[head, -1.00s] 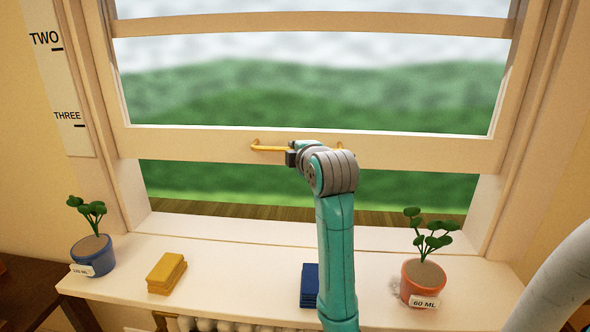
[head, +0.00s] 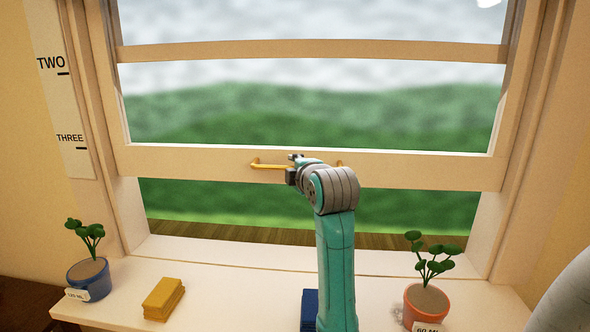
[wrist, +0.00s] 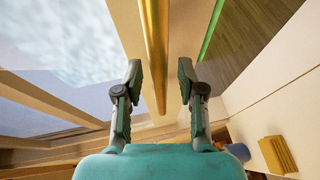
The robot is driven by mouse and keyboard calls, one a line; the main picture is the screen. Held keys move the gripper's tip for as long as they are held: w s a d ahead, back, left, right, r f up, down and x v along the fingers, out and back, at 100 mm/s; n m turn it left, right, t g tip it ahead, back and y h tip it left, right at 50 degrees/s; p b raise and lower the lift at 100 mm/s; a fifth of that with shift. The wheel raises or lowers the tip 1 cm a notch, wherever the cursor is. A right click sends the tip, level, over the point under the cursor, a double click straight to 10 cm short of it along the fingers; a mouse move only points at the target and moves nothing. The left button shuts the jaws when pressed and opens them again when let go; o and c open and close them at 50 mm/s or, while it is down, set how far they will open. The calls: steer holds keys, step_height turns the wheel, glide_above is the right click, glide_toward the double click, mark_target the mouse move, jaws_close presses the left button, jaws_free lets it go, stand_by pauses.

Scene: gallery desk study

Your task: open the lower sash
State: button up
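The lower sash (head: 225,163) is a cream frame with a wide bottom rail, raised above the sill with an open gap under it. A brass bar handle (head: 268,166) runs along that rail; its middle is hidden behind my arm in the head view. My gripper (wrist: 160,68) is at the handle. In the wrist view its fingers are open, one on each side of the brass bar (wrist: 153,45), with visible space beside the bar. Contact with the bar cannot be told.
The sill (head: 225,290) holds a blue pot (head: 90,280) at left, a yellow block (head: 163,299), a dark blue block (head: 308,312) partly behind my arm, and an orange pot (head: 427,305) at right. A scale strip (head: 62,105) is left of the window.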

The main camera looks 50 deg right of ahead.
steer(key=v, duration=0.7)
steer(key=shift+s, duration=0.2)
steer(key=shift+a, duration=0.1)
